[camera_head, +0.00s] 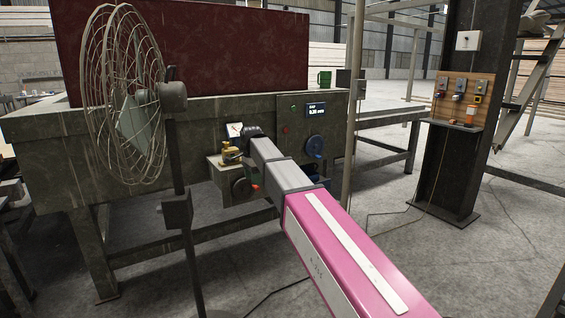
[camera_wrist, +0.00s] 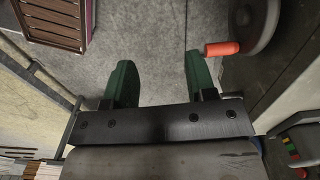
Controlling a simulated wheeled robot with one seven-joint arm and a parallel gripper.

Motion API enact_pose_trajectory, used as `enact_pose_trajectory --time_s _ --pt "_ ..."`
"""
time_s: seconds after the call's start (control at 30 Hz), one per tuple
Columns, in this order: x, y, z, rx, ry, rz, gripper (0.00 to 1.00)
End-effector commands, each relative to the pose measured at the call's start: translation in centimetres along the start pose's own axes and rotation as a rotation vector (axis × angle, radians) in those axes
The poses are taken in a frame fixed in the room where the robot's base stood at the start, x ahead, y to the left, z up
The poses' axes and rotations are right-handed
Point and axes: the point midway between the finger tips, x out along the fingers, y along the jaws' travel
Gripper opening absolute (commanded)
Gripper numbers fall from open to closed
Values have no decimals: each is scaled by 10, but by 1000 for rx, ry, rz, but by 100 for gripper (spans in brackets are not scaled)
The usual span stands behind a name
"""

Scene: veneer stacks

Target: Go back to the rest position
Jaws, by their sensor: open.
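In the wrist view my gripper (camera_wrist: 160,80) shows two green fingers spread apart, with only grey floor visible between them. It is open and empty. An orange handle (camera_wrist: 221,48) on a grey handwheel (camera_wrist: 252,25) is just right of the right finger; I cannot tell whether they touch. My fingers are hidden in the head view.
A caged fan (camera_head: 125,95) on a dark stand is left of my arm. A thin post (camera_head: 353,90) rises to the right. A green mug (camera_head: 324,78) stands on the machine. Open floor (camera_head: 400,240) lies right of my arm.

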Motion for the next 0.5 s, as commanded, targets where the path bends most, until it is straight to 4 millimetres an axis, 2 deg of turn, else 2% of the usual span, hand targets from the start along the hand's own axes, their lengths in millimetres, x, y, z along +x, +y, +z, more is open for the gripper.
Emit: enact_pose_trajectory --time_s 0.03,0.2,0.37,0.5 --pt "27 26 -15 -44 -1 5 51" --pt "99 86 -58 -231 -2 5 51" --pt "158 148 -89 -406 -1 3 51" --pt "203 207 -109 -559 -2 3 51"
